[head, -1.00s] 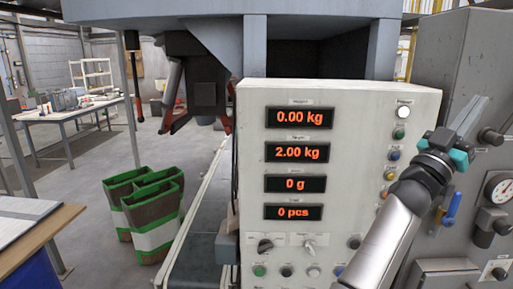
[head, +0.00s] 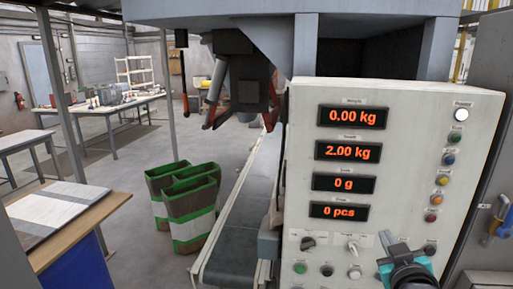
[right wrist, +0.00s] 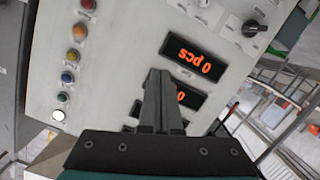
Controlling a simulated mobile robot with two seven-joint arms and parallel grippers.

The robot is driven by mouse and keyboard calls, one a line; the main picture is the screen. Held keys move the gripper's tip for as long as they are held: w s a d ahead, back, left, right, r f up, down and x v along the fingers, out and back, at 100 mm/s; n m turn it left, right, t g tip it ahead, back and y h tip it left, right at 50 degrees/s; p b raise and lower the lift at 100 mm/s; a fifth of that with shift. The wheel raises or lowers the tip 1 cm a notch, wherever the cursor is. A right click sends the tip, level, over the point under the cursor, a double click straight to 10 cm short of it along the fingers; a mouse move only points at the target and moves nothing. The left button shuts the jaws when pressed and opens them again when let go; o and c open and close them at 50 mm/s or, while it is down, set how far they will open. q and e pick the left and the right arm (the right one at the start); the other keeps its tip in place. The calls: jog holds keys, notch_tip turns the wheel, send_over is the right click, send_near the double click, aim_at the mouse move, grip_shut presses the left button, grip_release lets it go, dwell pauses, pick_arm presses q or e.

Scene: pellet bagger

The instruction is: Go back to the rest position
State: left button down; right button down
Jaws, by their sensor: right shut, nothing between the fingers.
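My right gripper (head: 389,241) shows at the bottom of the head view, low in front of the control panel (head: 464,190). In the right wrist view its dark fingers (right wrist: 160,80) are together with nothing between them, pointing toward the panel face. The panel displays (head: 352,117) read 0.00 kg, 2.00 kg, 0 g and 0 pcs. I cannot tell whether the gripper touches the panel; it partly covers the lower controls. My left gripper is not in view.
A conveyor belt (head: 240,230) runs left of the panel under the bagger spout (head: 243,80). Green-and-brown bags (head: 188,205) stand on the floor beside it. A wooden-topped table (head: 75,228) is at the lower left. Open floor lies beyond.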

jog(key=s+a+f+g+y, duration=0.2)
jog(key=s+a+f+g, duration=0.45)
jog(key=s+f, duration=0.5)
jog(key=s+a+f+g+y, duration=0.4)
jog(key=s+a+f, duration=0.45)
jog(key=s, duration=0.65)
notch_tip(320, 180, down, 31)
jog(key=s+n+g+h+b, duration=0.1)
jog(key=s+g+b, duration=0.15)
jog(key=b, duration=0.65)
jog(key=s+d+f+b, duration=0.1)
jog(key=s+f+b, duration=0.2)
jog(key=s+f, duration=0.4)
jog(key=s+d+f+g+b, duration=0.1)
jog(key=s+f+b, duration=0.3)
jog(key=f, duration=0.9)
jog(key=s+d, duration=0.1)
jog(key=s, duration=0.2)
jog(key=shift+s+d+f+h, duration=0.15)
jog(key=shift+s+f+h, duration=0.15)
jog(key=shift+s, duration=0.1)
